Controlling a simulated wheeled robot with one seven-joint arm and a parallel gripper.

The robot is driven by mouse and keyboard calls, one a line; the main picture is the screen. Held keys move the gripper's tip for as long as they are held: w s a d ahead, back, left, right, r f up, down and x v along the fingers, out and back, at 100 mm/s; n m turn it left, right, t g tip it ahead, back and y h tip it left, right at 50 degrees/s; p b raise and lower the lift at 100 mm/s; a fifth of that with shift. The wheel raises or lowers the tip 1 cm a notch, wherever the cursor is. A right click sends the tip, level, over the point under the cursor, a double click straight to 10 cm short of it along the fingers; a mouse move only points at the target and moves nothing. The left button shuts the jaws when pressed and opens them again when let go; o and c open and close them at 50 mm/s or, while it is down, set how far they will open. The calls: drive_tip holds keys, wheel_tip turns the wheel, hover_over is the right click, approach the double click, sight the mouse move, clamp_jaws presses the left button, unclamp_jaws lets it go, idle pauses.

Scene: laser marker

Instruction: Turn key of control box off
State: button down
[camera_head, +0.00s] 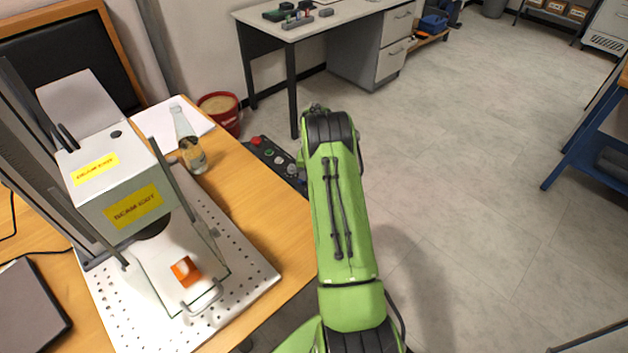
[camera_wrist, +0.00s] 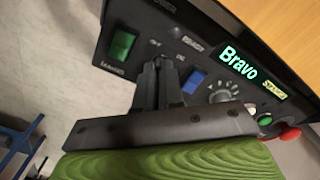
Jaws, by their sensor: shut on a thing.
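The control box (camera_head: 262,152) is a black panel at the table's right edge in the head view, partly hidden by my arm. The wrist view shows its front (camera_wrist: 200,52) close up and tilted, with a green rocker switch, a blue button, a grey dial, a lit "Bravo" display and a red knob. My gripper (camera_wrist: 160,68) is at the panel between the green switch and the blue button. Its fingers are closed together on what appears to be the key, which they hide. I cannot tell which way the key is turned.
The laser marker (camera_head: 118,180) stands on a perforated plate at the left of the wooden table, with an orange piece (camera_head: 185,271) inside. A bottle (camera_head: 188,140) stands behind it near the box.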

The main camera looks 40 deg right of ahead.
drive_tip(key=shift+n, duration=0.6)
drive_tip(key=c, duration=1.3)
unclamp_jaws()
drive_tip(key=shift+o, duration=0.2)
wheel_tip(320, 180, up, 16)
drive_tip(key=p, duration=0.4)
drive_tip(key=shift+f, duration=0.1)
